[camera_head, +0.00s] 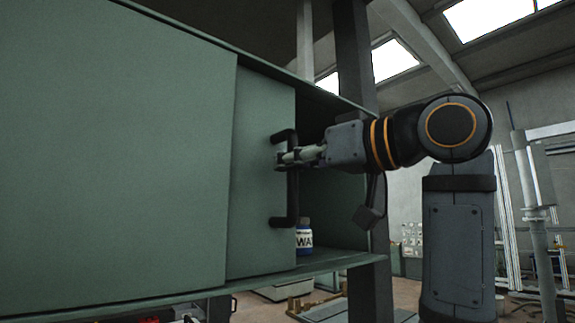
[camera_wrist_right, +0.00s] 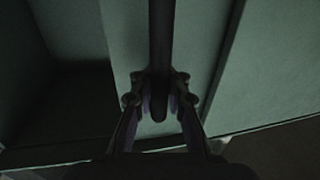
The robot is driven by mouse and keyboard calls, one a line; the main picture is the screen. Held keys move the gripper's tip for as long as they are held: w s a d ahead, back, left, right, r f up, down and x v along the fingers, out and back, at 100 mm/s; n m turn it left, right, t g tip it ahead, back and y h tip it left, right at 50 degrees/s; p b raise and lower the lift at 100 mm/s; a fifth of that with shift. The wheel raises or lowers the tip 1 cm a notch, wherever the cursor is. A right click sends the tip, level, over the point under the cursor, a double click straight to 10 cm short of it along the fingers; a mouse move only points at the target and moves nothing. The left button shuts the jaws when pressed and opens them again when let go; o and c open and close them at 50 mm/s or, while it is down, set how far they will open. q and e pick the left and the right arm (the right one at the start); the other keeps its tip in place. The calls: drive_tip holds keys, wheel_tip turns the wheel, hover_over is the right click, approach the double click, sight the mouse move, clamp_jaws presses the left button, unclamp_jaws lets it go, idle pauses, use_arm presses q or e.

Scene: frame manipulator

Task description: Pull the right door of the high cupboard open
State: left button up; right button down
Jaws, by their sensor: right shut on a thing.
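The high cupboard (camera_head: 345,262) is green and fills the left of the head view. Its right door (camera_head: 255,190) carries a dark vertical bar handle (camera_head: 292,200). The door stands left of an open gap on the cupboard's right side, its left part behind the large left panel (camera_head: 110,160). My right gripper (camera_head: 288,157) comes in from the right and is shut on the handle's upper part. In the right wrist view the handle (camera_wrist_right: 161,50) runs between the two fingers (camera_wrist_right: 158,95). My left gripper is not in view.
A small blue and white bottle (camera_head: 304,238) stands inside the cupboard, behind the handle's lower end. A dark upright post (camera_head: 355,55) stands at the cupboard's right side. Workshop floor and equipment show in the lower right background.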

drive_tip(key=shift+r, duration=0.1)
drive_tip(key=c, duration=1.7)
unclamp_jaws()
drive_tip(key=shift+s, duration=0.1)
drive_tip(key=o, duration=0.4)
drive_tip(key=shift+s+d, duration=0.25)
drive_tip(key=shift+s, duration=0.1)
drive_tip(key=shift+w, duration=0.1)
drive_tip(key=shift+w+a, duration=0.1)
drive_tip(key=v, duration=1.2)
